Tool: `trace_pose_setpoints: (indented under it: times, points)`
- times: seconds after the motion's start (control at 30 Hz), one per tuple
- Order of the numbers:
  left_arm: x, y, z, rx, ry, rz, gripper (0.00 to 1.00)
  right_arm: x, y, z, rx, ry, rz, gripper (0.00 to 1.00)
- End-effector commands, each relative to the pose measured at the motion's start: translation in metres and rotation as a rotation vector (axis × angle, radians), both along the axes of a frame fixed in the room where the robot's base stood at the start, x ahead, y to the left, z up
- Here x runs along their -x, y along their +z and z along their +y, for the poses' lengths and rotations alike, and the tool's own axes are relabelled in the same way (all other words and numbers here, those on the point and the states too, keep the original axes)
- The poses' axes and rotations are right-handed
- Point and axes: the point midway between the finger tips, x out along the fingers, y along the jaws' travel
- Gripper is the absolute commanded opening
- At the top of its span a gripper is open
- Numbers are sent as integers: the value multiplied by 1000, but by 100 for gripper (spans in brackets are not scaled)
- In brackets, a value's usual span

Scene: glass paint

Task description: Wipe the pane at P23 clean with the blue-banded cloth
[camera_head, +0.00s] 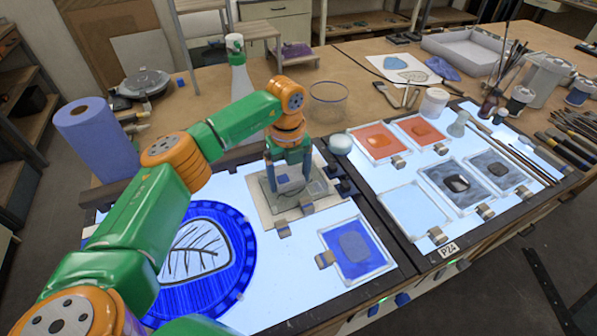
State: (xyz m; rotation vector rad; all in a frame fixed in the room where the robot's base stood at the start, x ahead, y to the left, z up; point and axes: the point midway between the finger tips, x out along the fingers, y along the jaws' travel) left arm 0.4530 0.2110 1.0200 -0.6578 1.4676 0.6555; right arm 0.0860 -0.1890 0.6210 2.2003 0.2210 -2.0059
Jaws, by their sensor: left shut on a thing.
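My left gripper (291,178) points down over a greenish-grey pane (317,190) on the left light table. It is shut on a small cloth (283,180) with blue on it, low at the pane's surface. Whether the cloth touches the glass is hard to tell. The pane lies on a pale beige board with metal clips at its near edge; the gripper hides part of it. No label P23 is readable; a tag on the right table's front edge looks like "P2A" (448,250). My right gripper is not in view.
A blue pane (380,257) and a round blue leaf-patterned panel (245,240) lie nearby. The right light table holds orange panes (378,140), grey panes and a pale pane (412,209).

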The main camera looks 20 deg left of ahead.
Motion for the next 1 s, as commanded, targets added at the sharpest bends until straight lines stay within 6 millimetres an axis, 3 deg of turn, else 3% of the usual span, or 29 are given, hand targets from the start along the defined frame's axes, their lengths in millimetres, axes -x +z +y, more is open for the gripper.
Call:
trace_pose_setpoints:
  times: [0.23,1.0]
  points:
    - [9,-1,6,-1,0,2,42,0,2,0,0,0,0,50]
    - [-25,0,-37,-1,-1,1,42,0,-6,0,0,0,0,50]
